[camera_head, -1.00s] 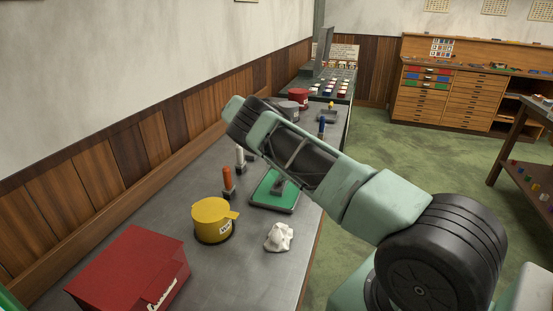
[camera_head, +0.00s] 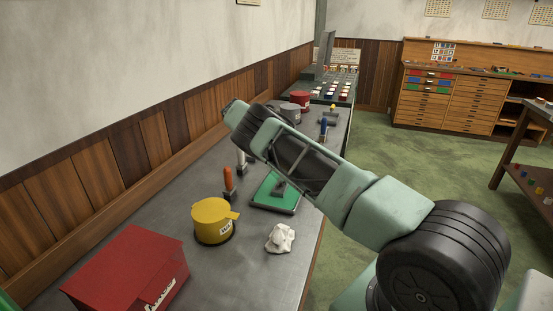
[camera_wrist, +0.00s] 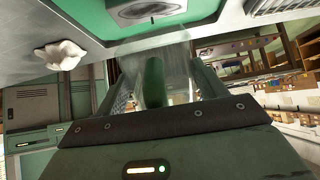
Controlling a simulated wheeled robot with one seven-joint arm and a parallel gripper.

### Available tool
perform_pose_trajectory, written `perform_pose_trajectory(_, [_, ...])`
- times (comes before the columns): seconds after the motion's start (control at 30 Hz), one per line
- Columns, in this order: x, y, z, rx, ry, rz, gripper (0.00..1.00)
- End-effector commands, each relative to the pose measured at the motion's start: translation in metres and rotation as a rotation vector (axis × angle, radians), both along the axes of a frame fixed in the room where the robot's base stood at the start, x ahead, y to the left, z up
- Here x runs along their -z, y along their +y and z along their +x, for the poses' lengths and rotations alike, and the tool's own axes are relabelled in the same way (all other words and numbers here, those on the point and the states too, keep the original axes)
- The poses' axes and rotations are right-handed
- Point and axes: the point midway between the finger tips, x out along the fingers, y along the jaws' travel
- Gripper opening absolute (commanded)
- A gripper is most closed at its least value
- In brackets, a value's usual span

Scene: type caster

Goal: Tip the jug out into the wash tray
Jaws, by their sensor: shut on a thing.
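In the wrist view my gripper (camera_wrist: 158,88) is shut on a clear, see-through jug (camera_wrist: 178,55) with a green handle (camera_wrist: 154,82) between the fingers. The wrist view is strongly turned, with the bench top along its upper edge. I cannot tell the jug's exact tilt or whether it holds liquid. A green tray-like thing with a pale rim (camera_head: 262,204) and a grey part on it lies on the bench; I cannot tell if it is the wash tray. Its green surface (camera_wrist: 92,15) also shows beyond the jug. In the head view my arm hides the gripper and jug.
A crumpled white cloth (camera_head: 280,238), a yellow lidded pot (camera_head: 211,222), an orange-topped tool (camera_head: 229,181) and a red box (camera_head: 128,270) stand on the grey bench (camera_head: 240,275). Red (camera_head: 300,101) and grey (camera_head: 290,111) pots stand further back. Green floor is open to the right.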

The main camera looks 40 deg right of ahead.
Motion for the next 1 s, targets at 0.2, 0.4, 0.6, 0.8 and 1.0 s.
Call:
perform_pose_trajectory(0.2, [0.0021,-0.0001,0.0013,-0.001,0.009,-0.006,0.35])
perform_pose_trajectory(0.4, [0.0024,0.0005,0.0025,-0.002,0.018,-0.010,0.35])
perform_pose_trajectory(0.6, [0.0028,0.0008,0.0036,-0.003,0.025,-0.013,0.35])
perform_pose_trajectory(0.8, [0.0033,0.0010,0.0043,-0.003,0.033,-0.018,0.35])
perform_pose_trajectory(1.0, [0.0036,0.0012,0.0048,-0.002,0.040,-0.023,0.35])
